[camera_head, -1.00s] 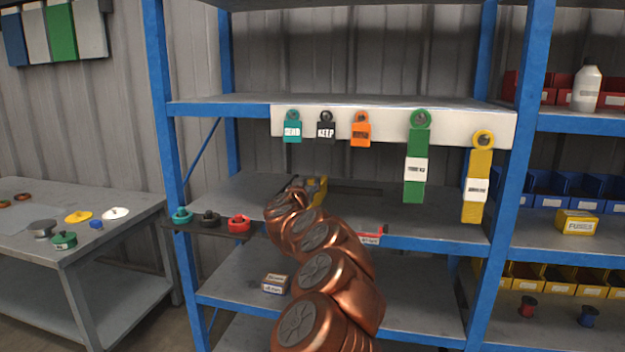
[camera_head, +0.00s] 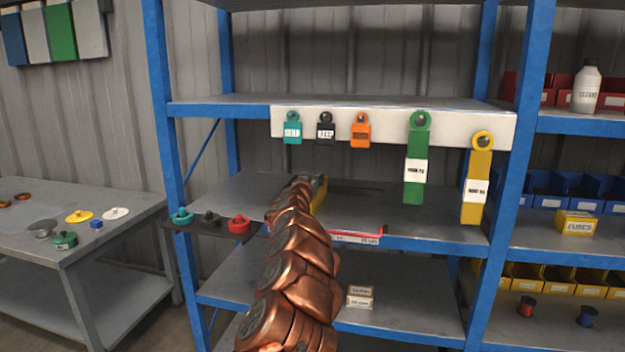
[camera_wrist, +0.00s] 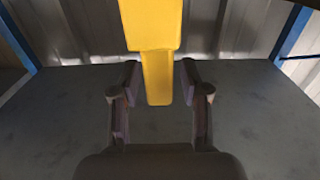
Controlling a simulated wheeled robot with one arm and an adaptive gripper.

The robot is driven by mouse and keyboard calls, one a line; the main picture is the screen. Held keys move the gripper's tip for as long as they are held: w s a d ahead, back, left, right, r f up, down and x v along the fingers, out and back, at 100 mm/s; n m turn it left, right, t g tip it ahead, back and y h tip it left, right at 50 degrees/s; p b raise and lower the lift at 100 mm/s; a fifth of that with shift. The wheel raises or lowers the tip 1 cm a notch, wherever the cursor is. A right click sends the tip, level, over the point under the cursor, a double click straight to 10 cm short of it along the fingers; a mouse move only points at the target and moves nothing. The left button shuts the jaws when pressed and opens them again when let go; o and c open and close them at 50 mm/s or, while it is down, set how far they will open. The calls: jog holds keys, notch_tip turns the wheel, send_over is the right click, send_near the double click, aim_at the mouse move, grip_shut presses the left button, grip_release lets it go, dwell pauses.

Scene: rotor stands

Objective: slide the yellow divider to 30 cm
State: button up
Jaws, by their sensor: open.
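The yellow divider (camera_head: 320,194) stands on the middle shelf, partly hidden behind my arm in the head view. In the wrist view the yellow divider (camera_wrist: 156,45) is upright ahead, and its narrower lower part hangs between my fingers. My gripper (camera_wrist: 158,85) is open, one finger on each side of that part, with small gaps visible. In the head view my gripper is mostly hidden by my copper-coloured arm. A red strip (camera_head: 362,234) runs along the shelf's front edge above a white label whose text is too small to read surely.
Several tags hang from the white rail (camera_head: 385,122) above, including a long green tag (camera_head: 415,165) and a yellow tag (camera_head: 477,180). Teal, black and red knobs sit left of my arm. The shelf (camera_head: 430,218) to the right is clear.

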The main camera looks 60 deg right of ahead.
jog(key=shift+c, duration=0.3)
grip_shut()
dwell(0.6)
